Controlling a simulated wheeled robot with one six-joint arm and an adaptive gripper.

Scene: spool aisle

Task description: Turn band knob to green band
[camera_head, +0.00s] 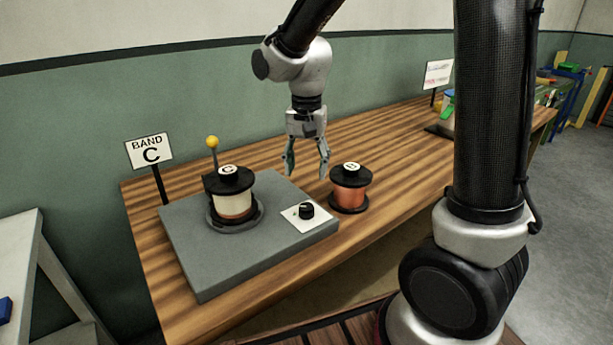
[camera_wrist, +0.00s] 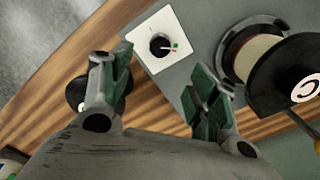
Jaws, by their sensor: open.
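The band knob (camera_head: 306,210) is a small black dial on a white plate (camera_head: 290,215) at the right front of the grey base. In the wrist view the knob (camera_wrist: 159,45) has a pale pointer toward small red and green marks (camera_wrist: 175,46) at its right. I cannot tell which colour the pointer meets. My gripper (camera_head: 306,167) hangs with its fingers down, open and empty, above and behind the knob, not touching it. In the wrist view my gripper (camera_wrist: 155,82) has its fingers spread wide, with the knob beyond the gap between them.
A spool marked C (camera_head: 233,198) stands on the grey base (camera_head: 193,260), with a yellow-tipped lever (camera_head: 212,142) behind it. A copper spool (camera_head: 349,190) stands close right of the base. A "BAND C" sign (camera_head: 150,151) is at the back left. Wooden tabletop (camera_head: 400,140) lies clear farther right.

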